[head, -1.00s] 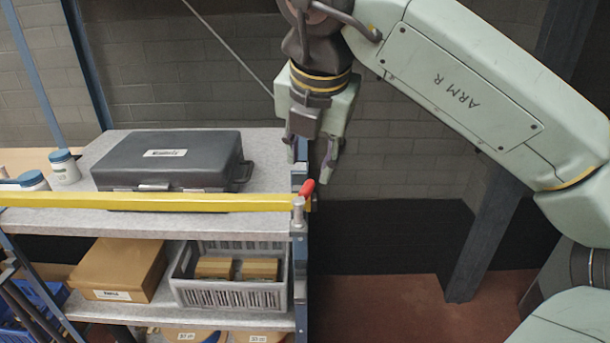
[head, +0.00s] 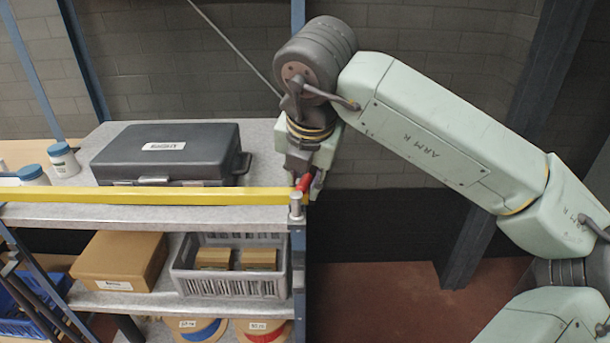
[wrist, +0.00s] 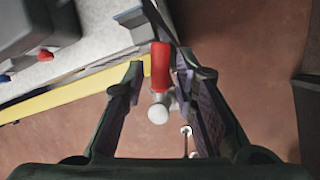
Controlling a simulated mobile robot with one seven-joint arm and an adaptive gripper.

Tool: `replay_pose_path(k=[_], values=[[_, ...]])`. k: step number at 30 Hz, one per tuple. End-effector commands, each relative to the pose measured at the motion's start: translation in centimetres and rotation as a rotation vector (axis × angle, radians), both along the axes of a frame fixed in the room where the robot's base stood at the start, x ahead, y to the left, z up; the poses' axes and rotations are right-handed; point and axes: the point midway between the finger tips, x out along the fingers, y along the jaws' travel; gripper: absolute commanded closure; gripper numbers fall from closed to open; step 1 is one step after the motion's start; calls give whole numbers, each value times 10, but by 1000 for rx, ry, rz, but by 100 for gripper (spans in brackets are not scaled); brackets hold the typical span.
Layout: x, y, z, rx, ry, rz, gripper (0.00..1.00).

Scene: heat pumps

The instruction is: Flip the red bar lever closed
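The red lever (head: 303,183) sits at the right end of the yellow bar (head: 140,195), by a metal post at the shelf corner. In the head view it tilts up and to the right. In the wrist view the red lever (wrist: 160,66) lies between the two dark fingers of my gripper (wrist: 163,70), with a gap visible on both sides. A round metal knob (wrist: 158,113) shows just below it. My gripper (head: 306,184) points down at the lever in the head view and partly covers the area behind it. Its fingers are apart and do not grip the lever.
A dark case (head: 165,158) lies on the top shelf behind the yellow bar, with two white jars to its left. A cardboard box (head: 120,260) and a grey crate (head: 230,285) sit on the shelf below. The floor right of the shelf is clear.

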Motion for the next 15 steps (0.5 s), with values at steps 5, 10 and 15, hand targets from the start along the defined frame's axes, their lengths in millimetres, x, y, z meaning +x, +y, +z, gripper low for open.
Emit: replay_pose_path(k=[5, 10, 15], values=[[0, 0, 0, 0, 0, 0, 88], [0, 0, 0, 0, 0, 0, 99], [0, 0, 0, 0, 0, 0, 100]])
